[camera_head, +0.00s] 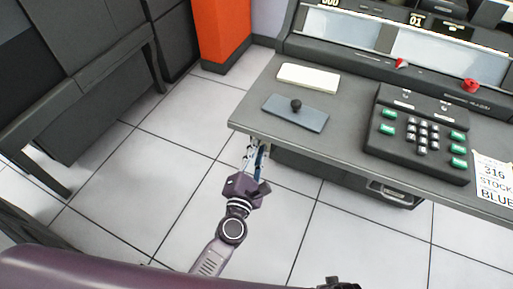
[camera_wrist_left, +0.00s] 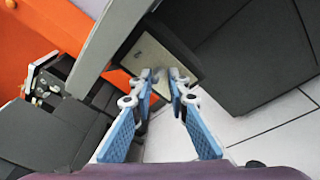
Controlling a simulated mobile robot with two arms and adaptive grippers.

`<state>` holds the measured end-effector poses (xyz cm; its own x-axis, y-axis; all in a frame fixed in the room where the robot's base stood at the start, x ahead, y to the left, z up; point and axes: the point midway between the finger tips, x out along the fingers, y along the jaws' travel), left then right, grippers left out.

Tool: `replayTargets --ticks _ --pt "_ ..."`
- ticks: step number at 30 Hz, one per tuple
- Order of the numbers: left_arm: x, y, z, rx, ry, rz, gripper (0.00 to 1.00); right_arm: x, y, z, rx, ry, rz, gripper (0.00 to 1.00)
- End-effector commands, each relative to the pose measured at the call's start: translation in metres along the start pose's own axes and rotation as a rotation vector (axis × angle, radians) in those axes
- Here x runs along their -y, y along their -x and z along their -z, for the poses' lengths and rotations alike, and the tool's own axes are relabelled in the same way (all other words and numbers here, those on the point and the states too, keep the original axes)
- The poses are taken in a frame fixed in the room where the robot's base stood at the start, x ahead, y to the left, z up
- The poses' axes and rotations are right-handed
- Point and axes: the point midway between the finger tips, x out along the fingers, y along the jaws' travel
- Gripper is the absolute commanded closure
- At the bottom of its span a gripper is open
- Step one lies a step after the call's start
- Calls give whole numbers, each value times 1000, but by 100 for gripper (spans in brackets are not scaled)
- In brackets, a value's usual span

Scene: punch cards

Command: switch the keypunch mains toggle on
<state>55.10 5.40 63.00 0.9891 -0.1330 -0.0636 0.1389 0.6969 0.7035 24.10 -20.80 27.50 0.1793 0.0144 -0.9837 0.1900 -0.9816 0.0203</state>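The keypunch (camera_head: 390,50) stands on a grey desk (camera_head: 345,130) at the upper right of the head view. My left gripper (camera_head: 257,146) is just beyond the desk's front left corner, below the top's edge. In the left wrist view its blue-padded fingers (camera_wrist_left: 167,76) are apart with nothing seen between them. Beyond the fingertips is a beige panel (camera_wrist_left: 152,58) in a dark frame under the desk. The fingertips overlap its lower edge in the picture; I cannot tell whether they touch. I cannot make out a mains toggle for certain; the fingers may hide it.
An orange cabinet (camera_head: 221,30) stands behind. The tiled floor (camera_head: 170,150) left of the desk is clear.

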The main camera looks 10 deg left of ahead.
Motion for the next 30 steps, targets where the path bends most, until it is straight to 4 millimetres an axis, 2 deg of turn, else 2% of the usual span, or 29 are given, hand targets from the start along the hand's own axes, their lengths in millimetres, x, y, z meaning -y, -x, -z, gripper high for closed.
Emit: replayTargets --ticks 5,8,21,25,30 --pt "0 3 0 -1 0 0 86 1 1 2 -3 0 2 60" --pt "0 12 1 -1 -1 0 86 1 1 2 -3 0 2 60" --pt "1 99 0 0 -2 3 86 1 0 1 -1 0 1 60" --pt "1 113 0 1 -1 3 86 0 0 1 -1 0 1 60" --pt "0 120 0 1 0 0 86 0 0 1 -1 0 1 60"
